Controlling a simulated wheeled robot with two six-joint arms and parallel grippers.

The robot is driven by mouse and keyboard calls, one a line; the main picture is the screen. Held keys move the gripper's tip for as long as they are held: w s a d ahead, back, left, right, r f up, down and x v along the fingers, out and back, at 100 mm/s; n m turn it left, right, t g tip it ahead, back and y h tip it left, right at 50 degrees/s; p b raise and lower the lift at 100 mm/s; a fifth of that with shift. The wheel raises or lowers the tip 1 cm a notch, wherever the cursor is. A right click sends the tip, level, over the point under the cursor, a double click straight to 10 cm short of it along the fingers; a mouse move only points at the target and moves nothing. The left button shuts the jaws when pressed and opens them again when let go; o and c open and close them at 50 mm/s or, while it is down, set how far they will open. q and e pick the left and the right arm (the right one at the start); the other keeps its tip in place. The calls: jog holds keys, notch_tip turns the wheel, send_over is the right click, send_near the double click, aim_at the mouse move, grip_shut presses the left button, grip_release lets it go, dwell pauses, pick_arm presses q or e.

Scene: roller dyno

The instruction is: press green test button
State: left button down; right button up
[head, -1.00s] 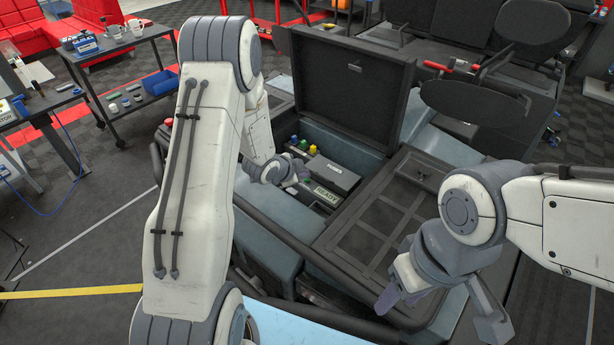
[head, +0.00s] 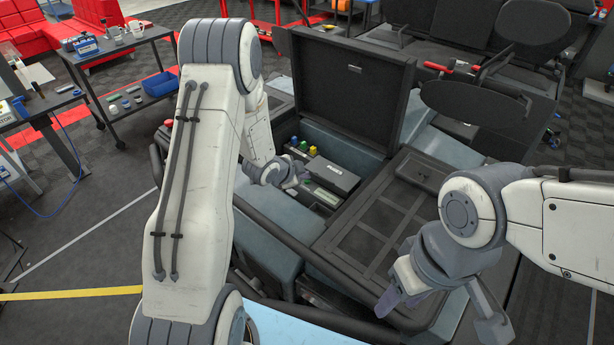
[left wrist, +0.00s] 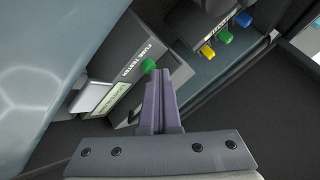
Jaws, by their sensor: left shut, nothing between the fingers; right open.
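The green test button (left wrist: 148,65) shows in the left wrist view on the grey fuse tester (left wrist: 122,88), beside its pale display (left wrist: 108,102). My left gripper (left wrist: 158,75) is shut and empty, its fingertips right at the button; whether they touch it I cannot tell. In the head view the left gripper (head: 303,178) reaches into the open bay and hides the button. The tester's display (head: 322,196) shows there, dull, its text too small to read. My right gripper (head: 440,306) is open and empty over the front right of the machine.
The raised black lid (head: 350,90) stands behind the bay. A black ribbed panel (head: 375,215) lies to the right. A tool cart (head: 125,75) stands at the back left.

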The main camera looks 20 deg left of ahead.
pick_arm(q)
jog(key=shift+r+p, duration=0.4)
jog(key=shift+r, duration=0.3)
notch_tip(320, 180, up, 5)
jog(key=p, duration=0.4)
dwell(0.6)
